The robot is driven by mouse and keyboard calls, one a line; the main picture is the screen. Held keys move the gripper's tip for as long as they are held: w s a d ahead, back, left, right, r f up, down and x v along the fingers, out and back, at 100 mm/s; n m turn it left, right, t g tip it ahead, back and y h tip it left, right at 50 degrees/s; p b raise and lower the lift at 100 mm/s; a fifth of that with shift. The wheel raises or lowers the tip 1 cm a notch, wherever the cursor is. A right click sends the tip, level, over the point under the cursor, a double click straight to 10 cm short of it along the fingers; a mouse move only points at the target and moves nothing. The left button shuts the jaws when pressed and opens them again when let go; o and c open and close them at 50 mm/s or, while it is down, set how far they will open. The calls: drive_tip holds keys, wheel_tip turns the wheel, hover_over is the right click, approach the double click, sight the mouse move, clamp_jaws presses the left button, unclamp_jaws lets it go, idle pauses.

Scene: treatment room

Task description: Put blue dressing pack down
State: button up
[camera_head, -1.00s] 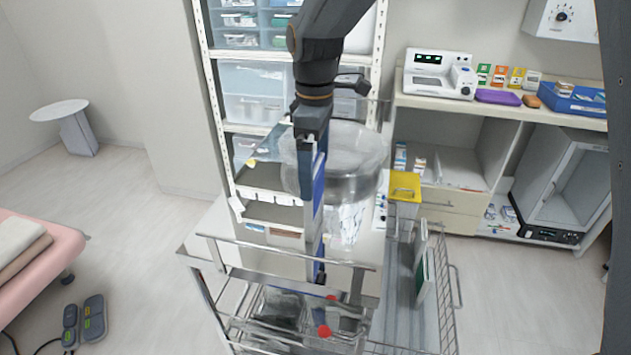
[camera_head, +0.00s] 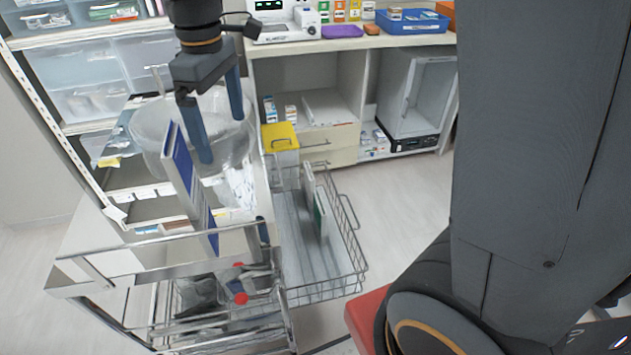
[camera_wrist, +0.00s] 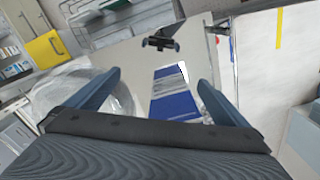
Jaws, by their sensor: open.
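The blue dressing pack (camera_head: 181,168) is a tall, thin blue and white pack. My gripper (camera_head: 221,140) is open and empty, above and to the right of the pack in the head view. In the wrist view, the pack (camera_wrist: 174,98) shows below, between my spread fingers (camera_wrist: 160,78), with no visible contact.
A large clear round container (camera_head: 150,125) stands just behind the pack. A wire side basket (camera_head: 335,270) holds upright folders (camera_head: 317,205), and a yellow-lidded box (camera_head: 280,138) is beyond it. Grey bundles and red-ended items (camera_head: 240,298) lie in the cart's basket. Open floor (camera_head: 400,200) is at right.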

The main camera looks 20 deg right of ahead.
drive_tip(key=s+d+f+m, duration=1.1)
drive_tip(key=s+d, duration=0.2)
drive_tip(key=d, duration=0.2)
drive_tip(key=shift+d, duration=0.35)
